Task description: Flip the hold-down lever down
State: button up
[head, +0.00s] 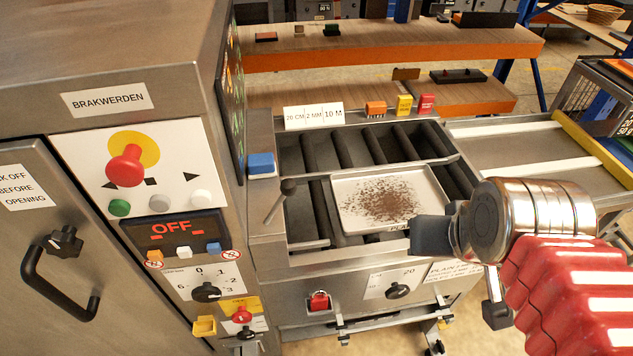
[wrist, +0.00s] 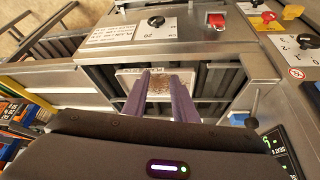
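The hold-down lever appears to be the thin metal rod with a black ball knob (head: 288,187) at the left edge of the roller bed. Its knob end points up and tilts to the right. It also shows at the right in the wrist view, with its black knob (wrist: 251,122). My gripper (head: 432,236) is over the right front of the bed, well to the right of the lever and touching nothing that I can see. In the wrist view its two fingers (wrist: 161,82) are apart, with nothing held between them.
A white tray (head: 435,193) with brown crumbs lies on the dark rollers (head: 370,149). A blue block (head: 261,164) sits behind the lever. The steel control cabinet (head: 150,55), its display reading OFF, rises close on the left. A red switch (head: 319,300) is on the front panel.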

aim_at(287, 187)
jog(key=u, duration=0.75)
jog(key=k, duration=0.55)
jog(key=u, duration=0.3)
jog(key=i, duration=0.5)
